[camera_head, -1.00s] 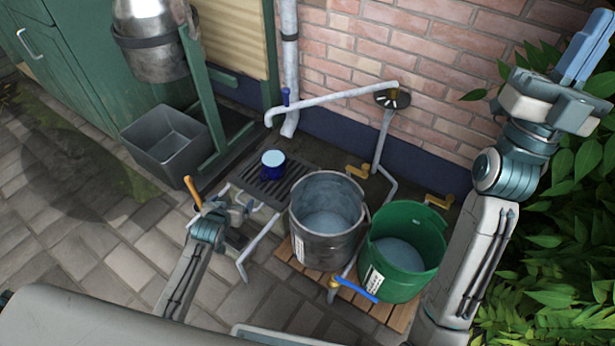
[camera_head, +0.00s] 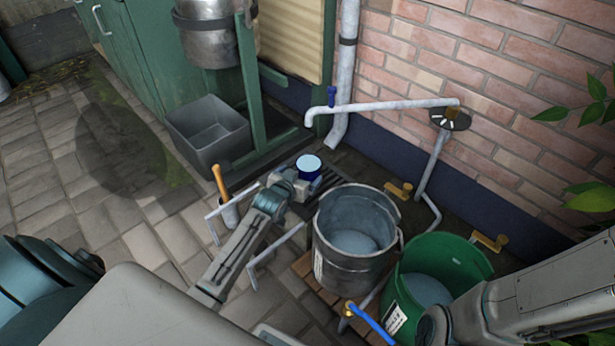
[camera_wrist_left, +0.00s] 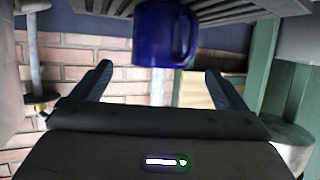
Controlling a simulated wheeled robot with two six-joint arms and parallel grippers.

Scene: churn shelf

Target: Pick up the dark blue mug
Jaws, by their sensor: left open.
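The dark blue mug (camera_head: 309,166) stands on the dark slatted grate (camera_head: 338,185) below the tap. Its pale top shows in the head view, and its lower part is hidden by my left gripper (camera_head: 297,182). In the left wrist view the picture is upside down, and the mug (camera_wrist_left: 160,36) hangs from the top edge with its handle to the right. My left gripper (camera_wrist_left: 160,82) is open there, its two fingers apart on either side below the mug, with nothing visibly held. My right gripper is out of view; only my right arm shows.
A metal bucket (camera_head: 325,255) and a green bucket (camera_head: 465,262) stand right of the mug. A pipe with a tap (camera_head: 385,104) runs above the grate. A grey bin (camera_head: 222,165) and an orange-handled tool (camera_head: 218,182) are to the left. Paving at the left is clear.

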